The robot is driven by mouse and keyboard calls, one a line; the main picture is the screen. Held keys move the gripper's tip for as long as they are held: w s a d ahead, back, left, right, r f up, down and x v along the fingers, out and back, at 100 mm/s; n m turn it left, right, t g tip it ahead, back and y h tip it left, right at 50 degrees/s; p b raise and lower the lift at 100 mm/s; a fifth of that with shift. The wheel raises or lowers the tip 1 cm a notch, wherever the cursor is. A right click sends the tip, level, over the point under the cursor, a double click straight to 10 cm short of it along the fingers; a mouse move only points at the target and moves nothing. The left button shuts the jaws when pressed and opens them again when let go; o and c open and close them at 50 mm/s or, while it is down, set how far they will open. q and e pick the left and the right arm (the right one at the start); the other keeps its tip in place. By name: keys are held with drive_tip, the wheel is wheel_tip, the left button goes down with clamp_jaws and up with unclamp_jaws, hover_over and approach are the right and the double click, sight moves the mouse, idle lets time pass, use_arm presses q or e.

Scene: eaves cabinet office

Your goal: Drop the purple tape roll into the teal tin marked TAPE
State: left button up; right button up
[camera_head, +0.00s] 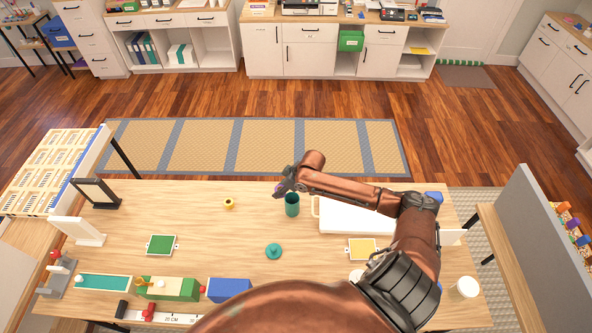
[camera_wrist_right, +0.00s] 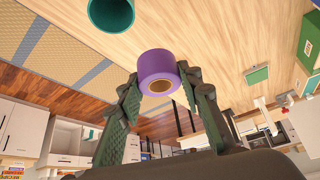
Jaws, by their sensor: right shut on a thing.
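The purple tape roll (camera_wrist_right: 158,68) is between the fingers of my right gripper (camera_wrist_right: 160,88) in the right wrist view, and the fingers are shut on it. In the head view my right gripper (camera_head: 284,187) is over the back part of the table, close to the teal tin (camera_head: 292,207). The tin is open at the top, and its dark mouth (camera_wrist_right: 111,12) shows in the wrist view, apart from the roll. I cannot read a TAPE mark on it. The roll is mostly hidden by the fingers in the head view. My left gripper is not in view.
A teal lid-like disc (camera_head: 274,251) lies nearer on the table (camera_head: 205,262). A small yellow roll (camera_head: 229,204) is left of the tin. A white tray (camera_head: 345,221) is right of it, below my right arm. A green pad (camera_head: 161,245) lies at the left.

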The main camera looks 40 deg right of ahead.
drive_tip(key=d+r+p, duration=0.1)
drive_tip(key=d+p, duration=0.1)
drive_tip(key=d, duration=0.5)
use_arm(q)
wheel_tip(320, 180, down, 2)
drive_tip(key=b, duration=0.5)
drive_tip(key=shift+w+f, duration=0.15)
use_arm(e)
wheel_tip(320, 180, down, 6)
drive_tip(key=shift+d, duration=0.3)
drive_tip(key=o, duration=1.1)
drive_tip(key=shift+o, duration=0.2)
drive_tip(key=v, duration=1.2)
